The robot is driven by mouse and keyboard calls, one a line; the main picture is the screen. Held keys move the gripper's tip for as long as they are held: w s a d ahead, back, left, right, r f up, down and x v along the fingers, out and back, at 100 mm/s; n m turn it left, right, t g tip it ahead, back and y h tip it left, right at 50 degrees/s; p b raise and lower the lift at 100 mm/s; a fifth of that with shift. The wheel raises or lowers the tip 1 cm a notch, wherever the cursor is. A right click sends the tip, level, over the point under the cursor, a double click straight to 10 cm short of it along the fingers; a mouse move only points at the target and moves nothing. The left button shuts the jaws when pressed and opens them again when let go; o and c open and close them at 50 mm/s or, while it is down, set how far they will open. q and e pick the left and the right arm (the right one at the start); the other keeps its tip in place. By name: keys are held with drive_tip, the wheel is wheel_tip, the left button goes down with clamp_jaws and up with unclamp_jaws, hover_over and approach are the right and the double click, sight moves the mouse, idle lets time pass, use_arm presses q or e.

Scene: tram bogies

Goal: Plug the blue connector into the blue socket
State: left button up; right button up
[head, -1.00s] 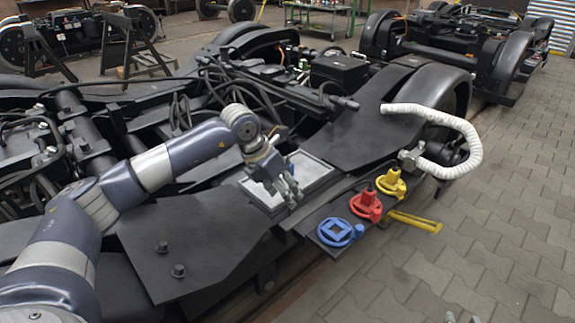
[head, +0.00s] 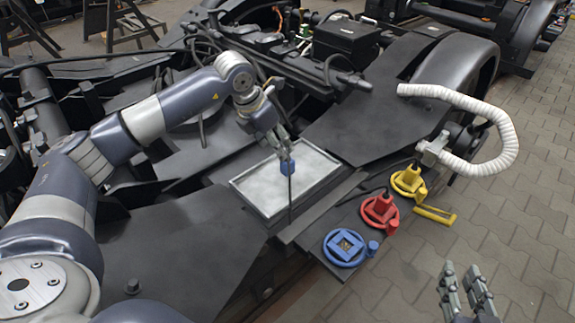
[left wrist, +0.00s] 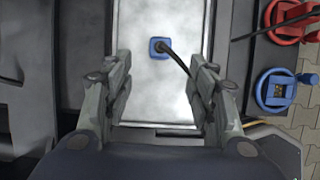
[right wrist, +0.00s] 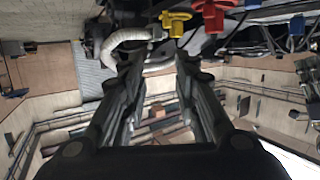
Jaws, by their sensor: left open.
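The blue connector (head: 287,167) is a small blue block with a black cable, at the silver tray (head: 240,183). My left gripper (head: 278,143) is just above the connector in the head view. In the left wrist view, the connector (left wrist: 159,47) shows over the tray, beyond the open, empty fingers (left wrist: 160,75). Whether it touches the tray is unclear. The blue socket (head: 345,245), a ring with a square opening, sits right of the tray and also shows in the left wrist view (left wrist: 275,90). My right gripper (head: 466,290) is open and empty at the lower right.
A red socket (head: 380,212) and a yellow socket (head: 408,182) stand beyond the blue one. A white corrugated hose (head: 500,135) curves at the right, and a yellow handle (head: 434,214) lies below it. Dark bogie plates surround the tray. Paving at the right is open.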

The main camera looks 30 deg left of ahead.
sight(287, 160)
use_arm(q)
drive_tip(key=b+x, duration=0.1)
drive_tip(key=x, duration=0.4)
drive_tip(key=shift+f, duration=0.2)
drive_tip(key=shift+w, duration=0.1)
use_arm(e)
wheel_tip(287, 160, up, 6)
drive_tip(key=w+a+t+y, duration=0.1)
drive_tip(key=t, duration=0.2)
drive_tip(key=shift+w+a+r+t, duration=0.15)
drive_tip(key=shift+w+t, duration=0.05)
drive_tip(key=shift+t, duration=0.1)
use_arm(q)
drive_tip(key=shift+f, duration=0.15)
drive_tip(key=b+x, duration=0.2)
drive_tip(key=x, duration=0.3)
drive_tip(key=shift+w+d, duration=0.15)
drive_tip(key=shift+w, duration=0.05)
use_arm(e)
wheel_tip(287, 160, up, 8)
drive_tip(key=s+t+y, duration=0.2)
drive_tip(key=t, duration=0.3)
drive_tip(key=shift+a+r, duration=0.25)
drive_tip(key=shift+a, duration=0.05)
drive_tip(key=shift+s, duration=0.1)
use_arm(q)
drive_tip(key=c, duration=1.1)
